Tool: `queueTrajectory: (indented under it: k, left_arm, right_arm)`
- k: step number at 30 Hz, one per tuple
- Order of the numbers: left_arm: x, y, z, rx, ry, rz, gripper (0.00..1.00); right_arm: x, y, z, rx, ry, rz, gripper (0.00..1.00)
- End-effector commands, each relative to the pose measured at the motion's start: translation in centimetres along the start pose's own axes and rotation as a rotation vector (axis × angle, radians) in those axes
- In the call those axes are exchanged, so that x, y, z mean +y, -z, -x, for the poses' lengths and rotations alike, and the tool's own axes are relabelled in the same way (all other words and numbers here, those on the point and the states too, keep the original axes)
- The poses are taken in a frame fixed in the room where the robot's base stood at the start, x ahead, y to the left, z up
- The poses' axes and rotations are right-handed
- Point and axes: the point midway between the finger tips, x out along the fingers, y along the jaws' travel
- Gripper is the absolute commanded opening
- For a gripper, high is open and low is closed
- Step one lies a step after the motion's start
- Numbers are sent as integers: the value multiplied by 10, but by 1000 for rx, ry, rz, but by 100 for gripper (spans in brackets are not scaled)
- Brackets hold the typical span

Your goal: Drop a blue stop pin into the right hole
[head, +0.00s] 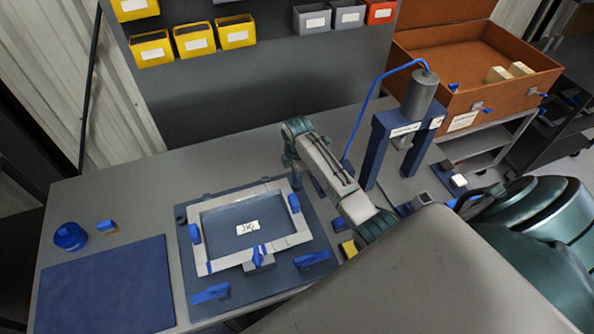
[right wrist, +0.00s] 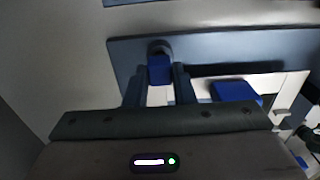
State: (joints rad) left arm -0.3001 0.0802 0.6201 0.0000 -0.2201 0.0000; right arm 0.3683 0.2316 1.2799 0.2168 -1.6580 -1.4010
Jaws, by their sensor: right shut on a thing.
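My right gripper (head: 314,184) is over the back right corner of the blue jig plate (head: 275,289), partly hidden by its arm. In the right wrist view, its two dark fingers (right wrist: 159,85) are shut on a blue stop pin (right wrist: 158,70). The pin is right in front of a dark round hole or socket (right wrist: 159,47) at the plate's corner. I cannot tell whether the pin's lower end is in it. A similar dark round fitting (head: 181,215) shows at the plate's back left corner. My left gripper is not in view.
A pale frame (head: 222,200) with blue clamps (head: 294,203) lies on the plate. A blue cup (head: 70,237) and a blue mat (head: 105,289) are at left. A blue press stand (head: 383,150) and an orange case (head: 470,98) stand to the right.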

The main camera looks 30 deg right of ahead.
Motion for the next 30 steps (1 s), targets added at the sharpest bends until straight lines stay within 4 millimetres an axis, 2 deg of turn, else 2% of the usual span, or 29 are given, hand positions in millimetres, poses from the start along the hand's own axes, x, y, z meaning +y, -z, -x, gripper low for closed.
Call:
queueTrajectory:
  k: [29,30]
  left_arm:
    - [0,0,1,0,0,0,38]
    - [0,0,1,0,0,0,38]
  right_arm:
    - [0,0,-5,0,1,0,0]
    - [0,0,-5,0,1,0,31]
